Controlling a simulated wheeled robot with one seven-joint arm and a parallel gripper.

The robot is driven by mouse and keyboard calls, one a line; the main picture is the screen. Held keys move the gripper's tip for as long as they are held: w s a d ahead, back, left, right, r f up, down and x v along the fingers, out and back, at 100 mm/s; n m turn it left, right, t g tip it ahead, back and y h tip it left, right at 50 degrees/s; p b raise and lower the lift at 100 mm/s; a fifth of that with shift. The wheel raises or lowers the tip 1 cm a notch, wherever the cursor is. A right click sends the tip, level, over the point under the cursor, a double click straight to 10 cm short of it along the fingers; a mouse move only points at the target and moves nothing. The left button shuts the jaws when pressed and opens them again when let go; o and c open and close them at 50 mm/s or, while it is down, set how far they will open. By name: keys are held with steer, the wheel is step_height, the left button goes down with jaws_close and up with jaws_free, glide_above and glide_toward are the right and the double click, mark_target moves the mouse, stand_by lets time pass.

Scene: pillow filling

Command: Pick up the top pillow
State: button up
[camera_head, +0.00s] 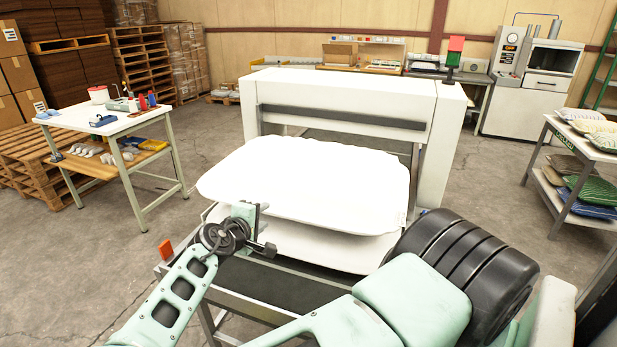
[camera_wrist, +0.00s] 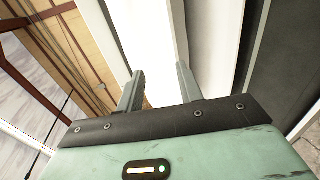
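The top pillow (camera_head: 310,180) is a wide, flat white cushion lying nearly level in front of the white machine. A second white pillow (camera_head: 335,252) shows below it, mostly covered. The top one overhangs the lower one at the left, and a gap shows between their front edges. My gripper (camera_head: 256,215) is at the near left edge of the top pillow. In the wrist view, my gripper's two fingers (camera_wrist: 158,80) stand partly apart. The white edge of the top pillow (camera_wrist: 145,35) fills the space between them. Another white surface (camera_wrist: 210,45) lies just beside the right finger.
The white machine (camera_head: 345,92) stands close behind the pillows. A workbench with tools (camera_head: 125,122) is at the left. A rack with patterned pillows (camera_head: 572,140) is at the right. A metal frame stand (camera_head: 270,290) is under the pillows. Open floor lies between bench and machine.

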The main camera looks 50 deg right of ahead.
mark_target(278, 217)
steer(key=w+d+f, duration=0.1)
steer(key=d, duration=0.1)
steer(key=w+d+f, duration=0.1)
steer(key=d+f, duration=0.3)
steer(key=d, duration=0.1)
steer(key=shift+w+d+f, duration=0.1)
steer(key=shift+w+f, duration=0.15)
steer(key=shift+w, duration=0.15)
steer(key=shift+x, duration=1.1)
jaws_close()
steer(key=shift+f, duration=0.2)
stand_by(0.4)
